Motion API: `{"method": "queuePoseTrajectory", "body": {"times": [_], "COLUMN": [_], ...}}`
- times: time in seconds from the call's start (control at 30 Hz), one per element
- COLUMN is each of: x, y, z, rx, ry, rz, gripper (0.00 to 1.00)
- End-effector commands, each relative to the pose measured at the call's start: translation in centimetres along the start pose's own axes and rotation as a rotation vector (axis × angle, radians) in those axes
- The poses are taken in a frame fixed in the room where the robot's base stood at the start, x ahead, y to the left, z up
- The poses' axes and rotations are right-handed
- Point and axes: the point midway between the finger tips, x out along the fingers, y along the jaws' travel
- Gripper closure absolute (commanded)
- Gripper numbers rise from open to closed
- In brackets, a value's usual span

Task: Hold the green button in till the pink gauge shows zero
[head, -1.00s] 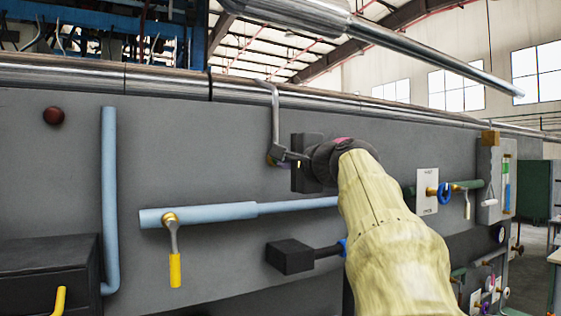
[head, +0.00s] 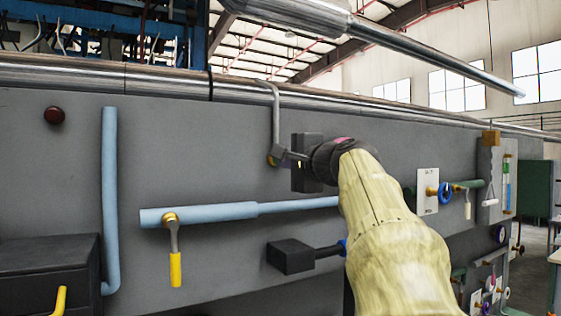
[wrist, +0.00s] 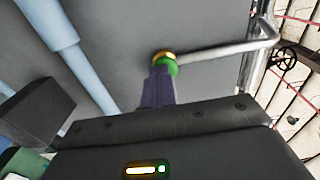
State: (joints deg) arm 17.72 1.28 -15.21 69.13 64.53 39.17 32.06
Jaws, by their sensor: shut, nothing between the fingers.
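The green button (wrist: 172,67) sits in a brass ring (wrist: 163,56) on the grey panel in the wrist view. In the head view the brass ring (head: 271,160) shows beside my fingertips, and the button's green cannot be made out. My gripper (head: 284,154) is shut and empty, pointing left along the panel. In the wrist view its purple fingers (wrist: 158,88) overlap the button's edge and seem to touch it; how far the button is pressed cannot be told. I cannot pick out a pink gauge; a small purple-rimmed dial (head: 499,234) is at the far right.
A grey bent pipe (head: 274,110) runs down to the brass ring. A light blue pipe (head: 200,214) with a yellow-handled lever (head: 175,268) lies below, near a black box (head: 290,256). A blue valve wheel (head: 445,193) is to the right.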

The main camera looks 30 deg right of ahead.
Motion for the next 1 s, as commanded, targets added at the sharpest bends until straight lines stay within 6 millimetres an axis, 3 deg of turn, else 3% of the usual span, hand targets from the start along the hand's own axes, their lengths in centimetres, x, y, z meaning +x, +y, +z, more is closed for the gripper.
{"method": "queuePoseTrajectory", "body": {"times": [1.0], "x": [0.3], "y": [0.54], "z": [-0.39], "rx": [0.002], "ry": [0.007], "rz": [0.01], "gripper": [1.0]}}
